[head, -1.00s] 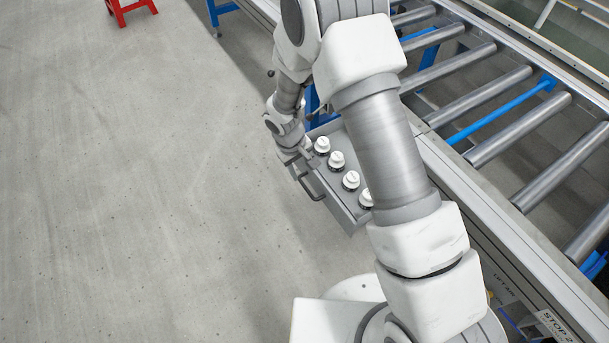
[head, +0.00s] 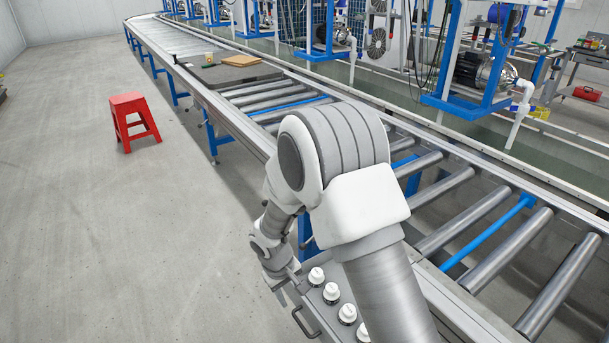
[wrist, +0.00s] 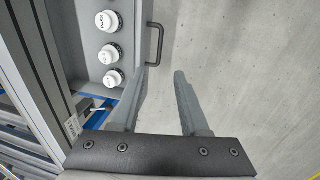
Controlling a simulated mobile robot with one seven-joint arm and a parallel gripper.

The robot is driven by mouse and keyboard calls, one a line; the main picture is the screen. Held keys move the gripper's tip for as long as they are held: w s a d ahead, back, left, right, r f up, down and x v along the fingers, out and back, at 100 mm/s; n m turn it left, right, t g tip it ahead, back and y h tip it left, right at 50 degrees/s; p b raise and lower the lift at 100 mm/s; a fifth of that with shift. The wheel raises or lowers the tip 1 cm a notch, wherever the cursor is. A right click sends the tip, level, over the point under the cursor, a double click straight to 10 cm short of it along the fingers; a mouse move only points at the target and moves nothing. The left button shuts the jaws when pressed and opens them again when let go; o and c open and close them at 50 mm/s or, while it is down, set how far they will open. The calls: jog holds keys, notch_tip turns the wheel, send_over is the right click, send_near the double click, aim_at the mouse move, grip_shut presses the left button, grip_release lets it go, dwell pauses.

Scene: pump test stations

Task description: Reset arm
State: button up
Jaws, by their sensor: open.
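My arm reaches down in the head view beside the roller conveyor. My gripper (wrist: 162,90) is open and empty in the wrist view, its two fingers apart over the grey floor. The gripper's fingertips are not clear in the head view.
The roller conveyor (head: 470,225) runs along the right. A red stool (head: 134,121) stands on the floor at left. A dark mat (head: 222,74) with a brown board (head: 241,61) lies on the conveyor. Blue pump frames (head: 482,70) stand behind.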

jog(key=s+d+r+m+t, duration=0.1)
jog(key=s+d+r+m, duration=0.1)
jog(key=d+r, duration=0.65)
jog(key=s+d+r+m+t, duration=0.1)
jog(key=d+r+m, duration=0.15)
jog(key=r, duration=1.15)
jog(key=s+d+r+m+t+y, duration=0.1)
jog(key=s+d+r, duration=0.35)
jog(key=s, duration=0.35)
jog(key=s+d+r+m+t+y, duration=0.1)
jog(key=s+d+r+m, duration=0.1)
jog(key=s+d+r, duration=0.35)
jog(key=s+a+r+p, duration=0.1)
jog(key=s+r+p, duration=0.2)
jog(key=r+p, duration=1.4)
jog(key=shift+r+p, duration=0.4)
jog(key=shift+r, duration=0.2)
jog(key=shift+a, duration=0.15)
